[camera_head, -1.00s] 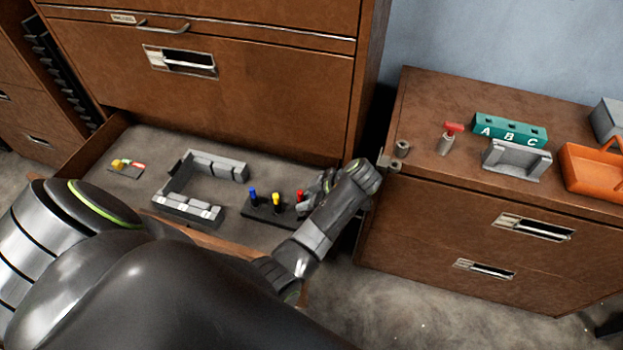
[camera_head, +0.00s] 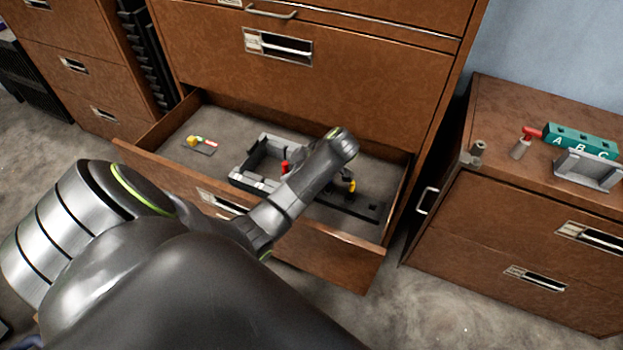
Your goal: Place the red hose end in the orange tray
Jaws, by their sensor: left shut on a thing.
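The red hose end (camera_head: 285,167) shows as a small red piece beside my left gripper (camera_head: 292,178), over the grey walled holder in the open drawer. My left gripper is shut on it; the wrist and forearm hide much of the fingers. The black rack (camera_head: 368,208) lies in the drawer to the right, with the yellow hose end (camera_head: 351,186) standing in it. The blue hose end is not visible. The orange tray is out of view. My right gripper is not in view.
The grey walled holder (camera_head: 240,180) and a small plate with yellow and red parts (camera_head: 205,149) lie in the drawer (camera_head: 330,250). On the right cabinet stand a red-topped grey fitting (camera_head: 521,148), a green A B C block (camera_head: 577,140) and a grey cradle (camera_head: 590,172).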

